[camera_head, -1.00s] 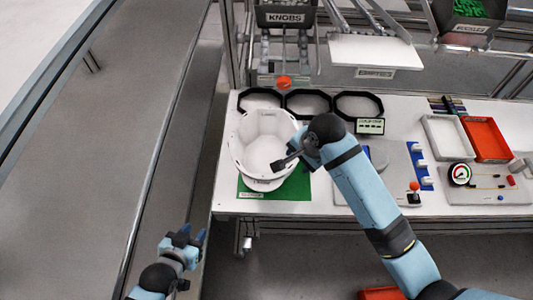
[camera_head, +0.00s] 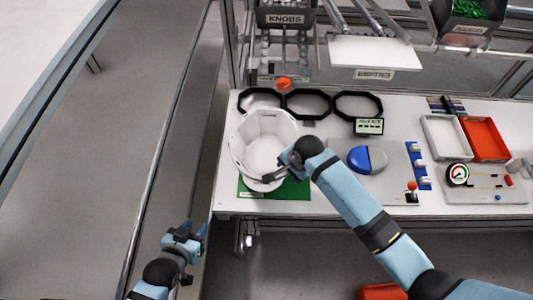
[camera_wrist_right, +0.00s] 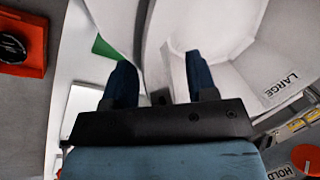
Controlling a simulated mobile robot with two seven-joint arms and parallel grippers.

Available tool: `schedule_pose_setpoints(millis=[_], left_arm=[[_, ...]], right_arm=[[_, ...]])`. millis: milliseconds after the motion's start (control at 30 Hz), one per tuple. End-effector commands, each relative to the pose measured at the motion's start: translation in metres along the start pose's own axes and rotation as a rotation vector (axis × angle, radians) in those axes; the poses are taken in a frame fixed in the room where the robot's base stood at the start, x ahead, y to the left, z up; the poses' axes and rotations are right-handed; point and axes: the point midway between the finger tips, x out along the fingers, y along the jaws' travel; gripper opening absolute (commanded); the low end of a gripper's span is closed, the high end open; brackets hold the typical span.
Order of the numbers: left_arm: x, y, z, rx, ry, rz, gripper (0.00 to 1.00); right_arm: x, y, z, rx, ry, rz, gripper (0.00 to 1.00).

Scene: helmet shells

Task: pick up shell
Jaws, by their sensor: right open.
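A white helmet shell (camera_head: 262,138), open side up, stands on a green mat (camera_head: 296,190) at the left end of the bench. My right gripper (camera_head: 270,177) is open at the shell's near right rim. In the right wrist view, the two dark fingers of the right gripper (camera_wrist_right: 161,82) are spread, with part of the shell's pale wall (camera_wrist_right: 165,40) showing between them. I cannot tell whether they touch it. A "LARGE" label shows on the shell's inside. My left gripper (camera_head: 190,236) is open and empty, left of the bench and away from the shell.
Several black ring trays (camera_head: 307,103) stand behind the shell. A blue and grey dome (camera_head: 367,159) sits right of my right forearm. A white tray (camera_head: 446,138), a red tray (camera_head: 484,138) and a gauge panel (camera_head: 485,185) are further right. A shelf overhangs the back.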

Motion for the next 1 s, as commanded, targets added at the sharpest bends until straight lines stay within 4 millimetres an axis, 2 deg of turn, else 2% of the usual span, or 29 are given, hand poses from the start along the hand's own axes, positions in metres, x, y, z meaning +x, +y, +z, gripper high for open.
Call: schedule_pose_setpoints(millis=[33, 267, 767, 867, 1000], left_arm=[[-0.001, 0.0, 0.001, 0.001, -0.002, 0.0, 0.36], [-0.003, -0.001, 0.002, 0.004, -0.003, 0.001, 0.36], [-0.004, 0.0, -0.001, 0.007, 0.003, 0.004, 0.36], [-0.003, 0.0, 0.001, 0.01, 0.003, 0.004, 0.36], [-0.002, 0.0, 0.002, 0.019, 0.004, 0.006, 0.36]], right_arm=[[0.0, 0.0, 0.0, 0.0, 0.0, 0.0, 0.52], [0.0, 0.0, 0.0, 0.0, 0.0, 0.0, 0.0], [-0.006, -0.003, 0.0, 0.0, 0.001, -0.004, 0.0], [-0.014, -0.006, 0.0, 0.0, 0.001, -0.005, 0.0], [-0.036, -0.013, 0.0, 0.0, 0.001, -0.007, 0.0]])
